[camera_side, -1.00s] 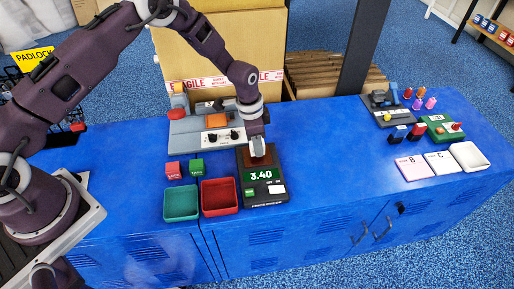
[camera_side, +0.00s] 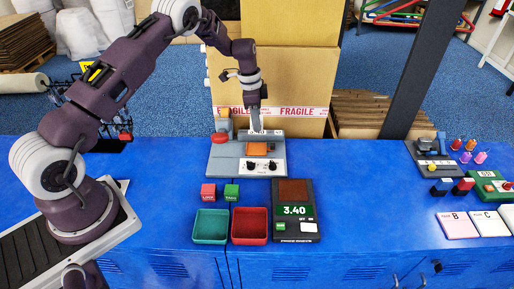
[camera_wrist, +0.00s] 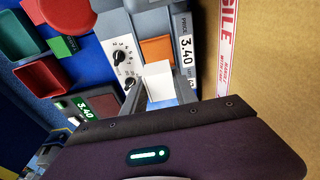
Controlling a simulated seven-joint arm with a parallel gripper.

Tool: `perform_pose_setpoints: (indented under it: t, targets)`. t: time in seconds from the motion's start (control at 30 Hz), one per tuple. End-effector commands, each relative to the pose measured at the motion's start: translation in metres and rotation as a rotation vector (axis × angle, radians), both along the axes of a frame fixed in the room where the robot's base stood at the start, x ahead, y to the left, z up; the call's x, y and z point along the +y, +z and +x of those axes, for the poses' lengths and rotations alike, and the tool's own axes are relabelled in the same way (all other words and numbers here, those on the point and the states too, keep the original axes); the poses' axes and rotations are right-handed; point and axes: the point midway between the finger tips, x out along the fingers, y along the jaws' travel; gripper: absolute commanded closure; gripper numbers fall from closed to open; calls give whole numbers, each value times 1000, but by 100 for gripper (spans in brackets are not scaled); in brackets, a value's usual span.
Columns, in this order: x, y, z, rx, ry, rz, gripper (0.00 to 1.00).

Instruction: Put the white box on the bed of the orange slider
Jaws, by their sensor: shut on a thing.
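The white box (camera_wrist: 158,72) shows in the wrist view between the fingers of my gripper (camera_wrist: 160,92). My gripper is shut on it. In the side view my gripper (camera_side: 257,130) points down over the back of the grey machine, and the box cannot be made out there. The orange bed (camera_side: 258,149) is a flat square on the grey machine (camera_side: 220,162), behind two black knobs. In the wrist view the orange bed (camera_wrist: 157,48) lies just beyond the box. Whether the box touches the machine cannot be told.
A red dome (camera_side: 220,138) sits on the machine's left. A large carton (camera_side: 290,75) stands close behind.

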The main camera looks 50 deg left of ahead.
Motion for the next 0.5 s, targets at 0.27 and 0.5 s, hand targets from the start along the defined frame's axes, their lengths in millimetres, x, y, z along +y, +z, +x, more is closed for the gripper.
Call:
perform_pose_setpoints:
  t: [0.27,0.5]
  targets:
    - [1,-55,-1,4,-1,0,100]
    - [0,-92,-1,3,-1,1,100]
